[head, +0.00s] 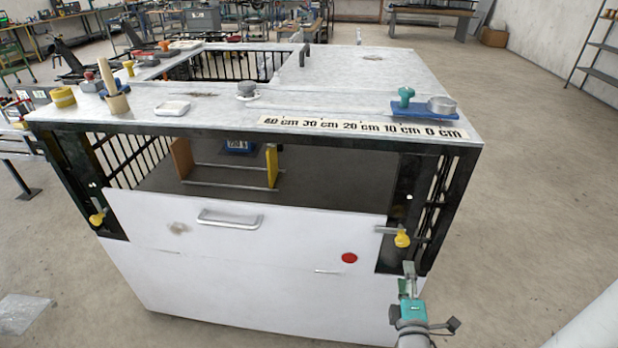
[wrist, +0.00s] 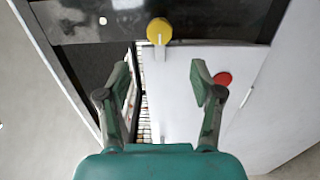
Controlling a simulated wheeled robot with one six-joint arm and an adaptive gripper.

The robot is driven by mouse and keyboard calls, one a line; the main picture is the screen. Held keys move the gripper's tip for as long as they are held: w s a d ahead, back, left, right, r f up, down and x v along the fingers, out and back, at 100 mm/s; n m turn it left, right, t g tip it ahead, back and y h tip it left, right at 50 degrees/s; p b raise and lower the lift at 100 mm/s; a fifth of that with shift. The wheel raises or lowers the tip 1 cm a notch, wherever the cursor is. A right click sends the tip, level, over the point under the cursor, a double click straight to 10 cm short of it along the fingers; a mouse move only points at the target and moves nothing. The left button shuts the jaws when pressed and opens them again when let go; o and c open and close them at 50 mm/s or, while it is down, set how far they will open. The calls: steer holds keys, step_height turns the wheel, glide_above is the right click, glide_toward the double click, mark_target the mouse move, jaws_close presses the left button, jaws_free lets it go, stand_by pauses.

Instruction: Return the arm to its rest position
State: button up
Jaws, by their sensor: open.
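My gripper (head: 408,283) is at the lower right of the head view, in front of the right side of the white-fronted bench (head: 160,285). In the wrist view my gripper (wrist: 160,84) is open, with its two green fingers spread apart and nothing between them. A yellow knob (head: 402,240) on the bench's right front post is just above my gripper in the head view. The yellow knob also shows in the wrist view (wrist: 159,31), beyond the fingertips and apart from them. A red disc (head: 349,258) on the white panel is left of my gripper in the head view.
A blue tray (head: 411,110) with a green knob and a metal cylinder sits on the bench top by a centimetre scale (head: 335,126). A second yellow knob (head: 97,218) is on the left post. The panel has a handle (head: 230,219). The floor at right is clear.

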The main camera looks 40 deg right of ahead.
steer(key=s+a+f+m+t+y, duration=0.1)
steer(key=s+a+y, duration=0.15)
steer(key=a, duration=0.65)
steer(key=s+a+f+m+t+y, duration=0.15)
steer(key=a+y, duration=0.25)
steer(key=a, duration=0.6)
steer(key=s+a+r+m+y, duration=0.4)
steer(key=s+a+y, duration=0.3)
steer(key=s+a, duration=0.5)
steer(key=shift+s+a+m, duration=0.2)
steer(key=shift+s+m, duration=0.1)
steer(key=shift+m, duration=0.55)
steer(key=shift+r+t, duration=0.1)
steer(key=shift+t, duration=0.15)
